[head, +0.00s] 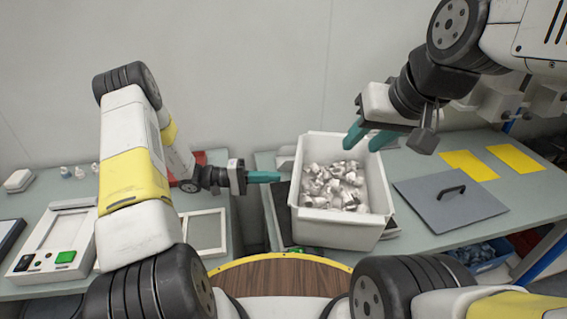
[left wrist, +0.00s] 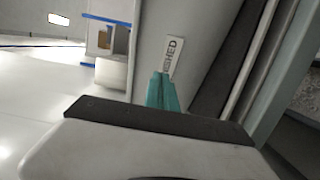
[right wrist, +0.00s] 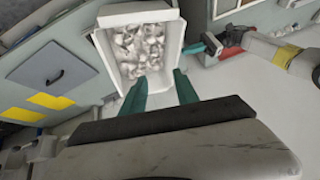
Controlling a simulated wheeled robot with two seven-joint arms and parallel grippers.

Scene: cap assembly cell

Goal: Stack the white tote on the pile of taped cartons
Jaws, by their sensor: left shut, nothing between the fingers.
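The white tote (head: 338,232), filled with white and grey parts, stands upright on the right-hand table; it also shows in the right wrist view (right wrist: 100,48). My left gripper (head: 278,177) is shut and empty, its tips beside the tote's left wall. Whether they touch it is unclear. The left wrist view shows its closed fingers (left wrist: 162,92) before a pale surface with a label (left wrist: 172,58). My right gripper (head: 361,147) is open and empty above the tote's far right corner; its spread fingers show in the right wrist view (right wrist: 159,80). I cannot make out taped cartons.
A grey lid-like panel with a black handle (head: 449,200) and yellow sheets (head: 470,165) lie right of the tote. A blue bin (head: 480,256) sits below. The left table holds a device with a green button (head: 65,257) and a frame (head: 205,232). A round wooden top (head: 280,277) is in front.

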